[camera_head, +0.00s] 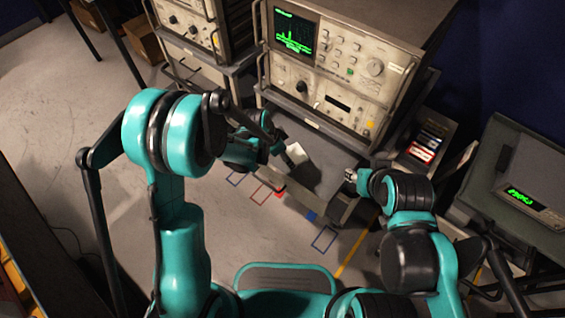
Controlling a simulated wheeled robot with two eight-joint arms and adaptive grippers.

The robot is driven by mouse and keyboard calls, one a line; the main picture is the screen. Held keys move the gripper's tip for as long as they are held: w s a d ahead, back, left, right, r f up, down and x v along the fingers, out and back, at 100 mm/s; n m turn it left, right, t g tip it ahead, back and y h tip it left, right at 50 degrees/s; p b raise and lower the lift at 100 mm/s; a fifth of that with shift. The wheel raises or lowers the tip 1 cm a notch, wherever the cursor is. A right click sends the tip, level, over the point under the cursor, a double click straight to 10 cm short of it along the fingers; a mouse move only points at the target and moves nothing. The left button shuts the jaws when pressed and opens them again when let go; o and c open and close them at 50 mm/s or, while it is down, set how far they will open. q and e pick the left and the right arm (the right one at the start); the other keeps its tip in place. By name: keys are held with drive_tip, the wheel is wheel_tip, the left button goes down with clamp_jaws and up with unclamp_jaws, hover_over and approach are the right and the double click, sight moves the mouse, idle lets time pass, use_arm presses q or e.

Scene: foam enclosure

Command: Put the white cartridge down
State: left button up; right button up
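The white cartridge (298,153) is a small pale block at the centre, in front of the large instrument stack. My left gripper (287,154) reaches in from the left, and its dark fingers meet the cartridge's left side; it appears to hold it. Whether the cartridge touches the dark surface (318,172) below cannot be told. My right gripper (350,177) is at the right end of that surface, apart from the cartridge. It is small and its finger opening is unclear.
An oscilloscope stack (335,75) stands behind. Marked outlines with a red square (280,194) and a blue square (310,216) lie in front. A rack with lit red items (424,150) stands at the right. A grey case with a green display (522,196) is at the far right.

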sight(285, 164)
use_arm(q)
drive_tip(key=shift+w+a+f, duration=0.35)
drive_tip(key=shift+a+f, duration=0.15)
drive_tip(key=shift+a, duration=0.05)
drive_tip(key=shift+f+b, duration=1.05)
drive_tip(key=shift+f, duration=0.85)
drive_tip(key=shift+f, duration=0.15)
drive_tip(key=o, duration=1.2)
drive_tip(key=shift+c, duration=0.2)
